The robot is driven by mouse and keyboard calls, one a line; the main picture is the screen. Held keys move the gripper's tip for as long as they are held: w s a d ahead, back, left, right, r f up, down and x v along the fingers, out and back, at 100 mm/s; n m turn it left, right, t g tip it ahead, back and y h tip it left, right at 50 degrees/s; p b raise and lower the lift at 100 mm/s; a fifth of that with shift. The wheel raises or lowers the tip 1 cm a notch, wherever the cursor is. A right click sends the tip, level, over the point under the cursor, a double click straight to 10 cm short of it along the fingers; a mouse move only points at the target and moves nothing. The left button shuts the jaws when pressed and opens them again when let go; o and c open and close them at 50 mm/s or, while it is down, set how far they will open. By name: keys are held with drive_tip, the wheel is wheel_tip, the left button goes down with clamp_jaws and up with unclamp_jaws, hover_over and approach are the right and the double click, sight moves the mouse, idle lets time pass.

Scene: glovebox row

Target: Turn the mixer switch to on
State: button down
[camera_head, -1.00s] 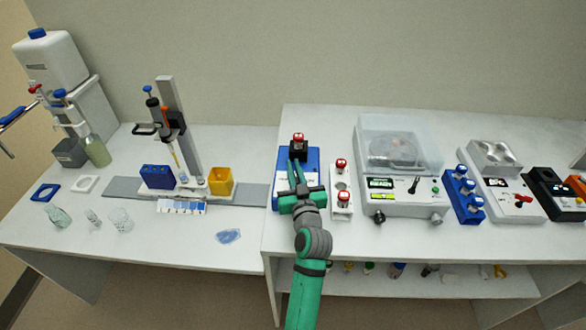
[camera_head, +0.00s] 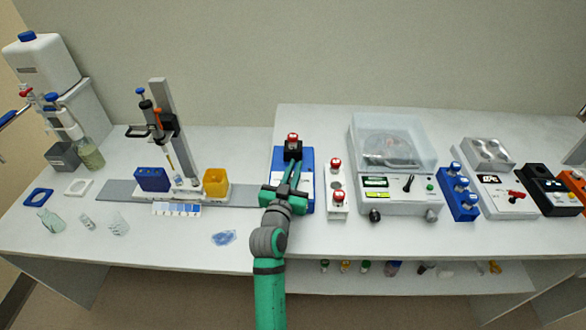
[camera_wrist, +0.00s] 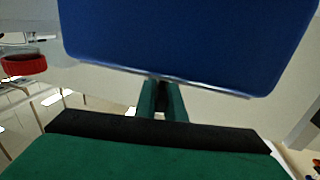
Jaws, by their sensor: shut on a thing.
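The mixer (camera_head: 307,160) is a blue box on the raised bench, with a black cup on top that holds a red-capped vial (camera_head: 292,138). My gripper (camera_head: 292,172) reaches over the mixer from the front, its two green fingers close together just in front of the black cup. In the wrist view the mixer's blue body (camera_wrist: 185,45) fills the top, and my gripper's fingers (camera_wrist: 161,88) meet its edge. The fingers are shut on a small part there, seemingly the switch, which they hide. Its on or off position cannot be seen.
Right of the mixer stands a white rack (camera_head: 337,182) with red-capped vials, then a clear-lidded machine (camera_head: 397,195) and a blue vial rack (camera_head: 458,193). To the left, on the lower bench, are a pipette stand (camera_head: 165,110) and a yellow box (camera_head: 215,183).

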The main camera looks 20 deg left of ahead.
drive_tip(key=shift+d+f+m+h, duration=0.1)
drive_tip(key=shift+d+m+h, duration=0.1)
drive_tip(key=shift+m+h, duration=0.55)
drive_tip(key=c, duration=1.8)
unclamp_jaws()
drive_tip(key=shift+c, duration=0.2)
drive_tip(key=s, duration=1.1)
drive_tip(key=shift+a, duration=0.2)
drive_tip(key=shift+w, duration=0.1)
